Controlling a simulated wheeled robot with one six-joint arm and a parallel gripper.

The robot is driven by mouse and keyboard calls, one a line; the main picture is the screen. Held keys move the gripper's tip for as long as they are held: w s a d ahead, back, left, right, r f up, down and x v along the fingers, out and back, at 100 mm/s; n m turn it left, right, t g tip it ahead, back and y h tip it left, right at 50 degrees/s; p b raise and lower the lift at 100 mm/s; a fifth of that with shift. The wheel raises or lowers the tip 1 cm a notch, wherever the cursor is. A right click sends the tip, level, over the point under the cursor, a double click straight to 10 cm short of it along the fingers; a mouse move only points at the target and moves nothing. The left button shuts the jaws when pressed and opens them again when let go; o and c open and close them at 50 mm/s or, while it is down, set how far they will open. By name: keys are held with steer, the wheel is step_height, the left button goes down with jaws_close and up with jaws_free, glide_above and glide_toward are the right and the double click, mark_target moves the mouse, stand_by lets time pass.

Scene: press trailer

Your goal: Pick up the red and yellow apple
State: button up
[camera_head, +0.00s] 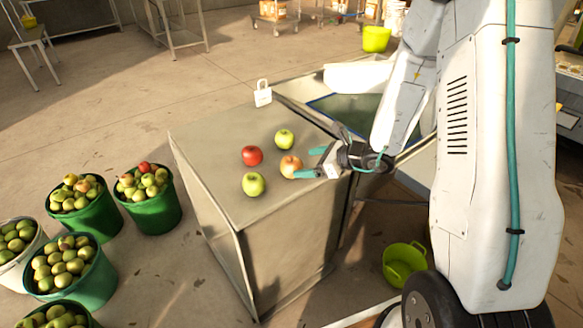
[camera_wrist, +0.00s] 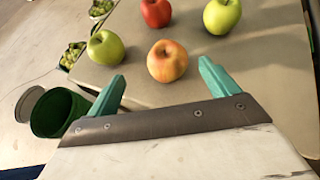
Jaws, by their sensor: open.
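The red and yellow apple (camera_head: 291,166) sits on the grey metal box top (camera_head: 215,145), towards its right side. In the wrist view this apple (camera_wrist: 167,61) is just beyond and between the fingertips. My gripper (camera_head: 305,163) is open, with its two teal fingers pointing at the apple from the right. In the wrist view my gripper (camera_wrist: 163,70) is empty. It looks very close to the apple, but I cannot tell whether a finger touches it.
A red apple (camera_head: 252,155) and two green apples, one behind (camera_head: 284,139) and one in front (camera_head: 254,184), stand around it. A small white tag-like object (camera_head: 263,94) is at the back edge. Buckets of apples (camera_head: 150,210) stand on the floor at left.

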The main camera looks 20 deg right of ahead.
mark_target(291, 165)
steer(key=shift+w+d+f+m, duration=0.15)
steer(key=shift+d+f+m, duration=0.25)
steer(key=shift+f, duration=0.3)
steer(key=shift+w+a+f+h, duration=0.1)
steer(key=shift+w+f+h, duration=0.15)
steer(key=shift+f+h, duration=0.05)
steer(key=x, duration=0.7)
steer(key=shift+a+r, duration=0.2)
steer(key=shift+r, duration=0.05)
steer(key=c, duration=1.2)
